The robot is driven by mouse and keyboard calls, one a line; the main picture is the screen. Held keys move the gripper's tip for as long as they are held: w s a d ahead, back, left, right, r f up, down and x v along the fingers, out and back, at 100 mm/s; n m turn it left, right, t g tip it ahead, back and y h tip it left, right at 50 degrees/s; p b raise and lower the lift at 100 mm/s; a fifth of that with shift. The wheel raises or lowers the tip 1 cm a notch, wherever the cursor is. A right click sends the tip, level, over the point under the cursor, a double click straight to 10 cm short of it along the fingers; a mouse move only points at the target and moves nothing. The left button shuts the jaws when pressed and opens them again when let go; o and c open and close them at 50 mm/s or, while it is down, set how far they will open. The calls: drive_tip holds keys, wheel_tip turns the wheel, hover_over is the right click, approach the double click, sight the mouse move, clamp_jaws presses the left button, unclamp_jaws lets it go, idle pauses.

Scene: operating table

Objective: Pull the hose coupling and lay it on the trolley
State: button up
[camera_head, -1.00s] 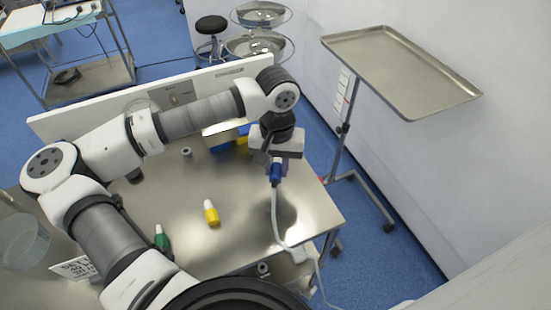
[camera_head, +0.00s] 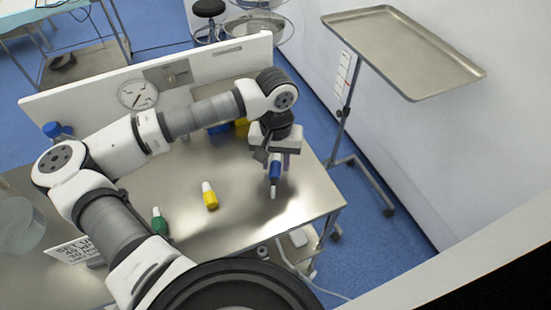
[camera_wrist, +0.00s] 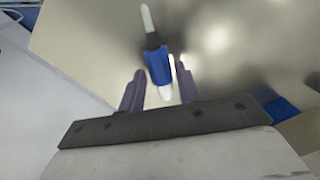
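The hose coupling (camera_head: 275,170) is blue, with a pale lower end pointing down in the head view. In the wrist view the coupling (camera_wrist: 159,66) lies between the two purple-grey fingers, with a dark section and a pale tip pointing away. The trolley (camera_head: 400,55), a steel tray on a stand, is at the upper right, apart from the gripper.
A yellow piece with a white top (camera_head: 210,197) and a green one (camera_head: 159,221) are on the steel table (camera_head: 240,225). A white panel with a gauge (camera_head: 138,94) stands along its back. A floor gap separates table and trolley. A wall is at right.

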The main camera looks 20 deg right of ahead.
drive_tip(key=o, duration=0.3)
wheel_tip(320, 180, up, 14)
drive_tip(key=b, duration=0.3)
drive_tip(key=shift+w+d, duration=0.2)
drive_tip(key=shift+w, duration=0.15)
drive_tip(key=shift+f, duration=0.2)
